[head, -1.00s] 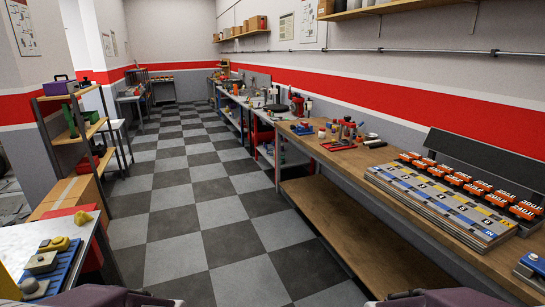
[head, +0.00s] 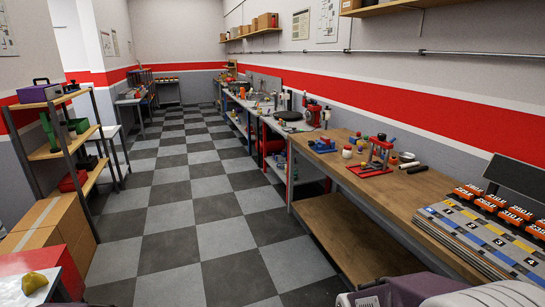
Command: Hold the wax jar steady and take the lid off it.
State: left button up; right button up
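I cannot pick out the wax jar for certain. Small jar-like items, including a white one with a coloured top (head: 347,152), stand on the wooden workbench (head: 400,190) at the right, and their lids are too small to make out. They are beside a red stand with upright posts (head: 378,158). Neither gripper shows in the head view. Only a purple-grey part of my own arm is visible at the bottom right, away from these items.
Orange numbered blocks (head: 515,214) and a striped numbered board (head: 480,240) lie at the bench's near end. Shelves (head: 50,150) and cardboard boxes (head: 65,222) stand at the left. The chequered floor aisle (head: 190,205) is clear.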

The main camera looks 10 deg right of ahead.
aim_at(346, 153)
jog(key=i+z, duration=0.35)
jog(key=i, duration=0.15)
jog(key=i+j+z, duration=0.1)
jog(key=i+z, duration=0.25)
jog(key=i, duration=0.15)
jog(key=i+j+z, duration=0.35)
jog(key=i, duration=0.15)
